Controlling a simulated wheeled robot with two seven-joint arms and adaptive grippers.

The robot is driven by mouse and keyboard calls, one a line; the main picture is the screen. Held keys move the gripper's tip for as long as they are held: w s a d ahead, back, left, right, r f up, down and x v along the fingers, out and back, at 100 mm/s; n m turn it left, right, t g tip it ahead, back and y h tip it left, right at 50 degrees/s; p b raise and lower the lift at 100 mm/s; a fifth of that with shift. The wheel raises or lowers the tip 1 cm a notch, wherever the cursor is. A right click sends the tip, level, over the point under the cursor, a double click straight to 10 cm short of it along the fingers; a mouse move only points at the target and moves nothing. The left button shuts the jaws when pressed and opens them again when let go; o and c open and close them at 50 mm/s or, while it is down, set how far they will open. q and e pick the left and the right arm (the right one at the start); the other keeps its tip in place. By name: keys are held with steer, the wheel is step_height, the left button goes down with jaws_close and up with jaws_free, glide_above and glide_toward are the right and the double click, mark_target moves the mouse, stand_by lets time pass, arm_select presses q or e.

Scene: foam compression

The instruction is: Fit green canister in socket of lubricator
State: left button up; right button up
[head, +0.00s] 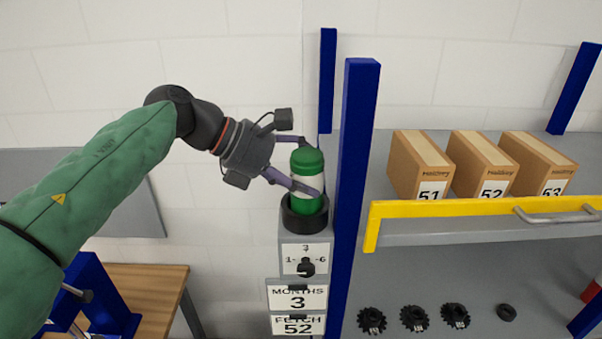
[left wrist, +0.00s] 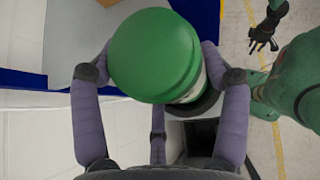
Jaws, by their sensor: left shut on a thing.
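The green canister (head: 307,175) with a pale label band stands upright at the top of the lubricator (head: 305,254). Its lower end is within or just over the black ring socket (head: 304,219); how deep it sits I cannot tell. My left gripper (head: 306,166) comes from the left and is shut on the canister, fingers on both sides. In the left wrist view the canister's green cap (left wrist: 155,57) fills the space between the fingers, and part of the black socket ring shows below it. My right gripper (left wrist: 264,34) shows small at the upper right of the left wrist view, away from the canister.
A blue post (head: 354,170) stands close right of the lubricator. The shelf behind a yellow rail (head: 480,213) holds boxes (head: 420,165). Black gear-like parts (head: 414,318) lie on the lower shelf. A wooden table (head: 150,290) stands at lower left.

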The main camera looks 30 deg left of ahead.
arm_select(q)
steer(key=shift+f, duration=0.15)
steer(key=o, duration=1.1)
steer(key=shift+o, duration=1.2)
steer(key=shift+w+d, duration=0.1)
steer(key=shift+d, duration=0.05)
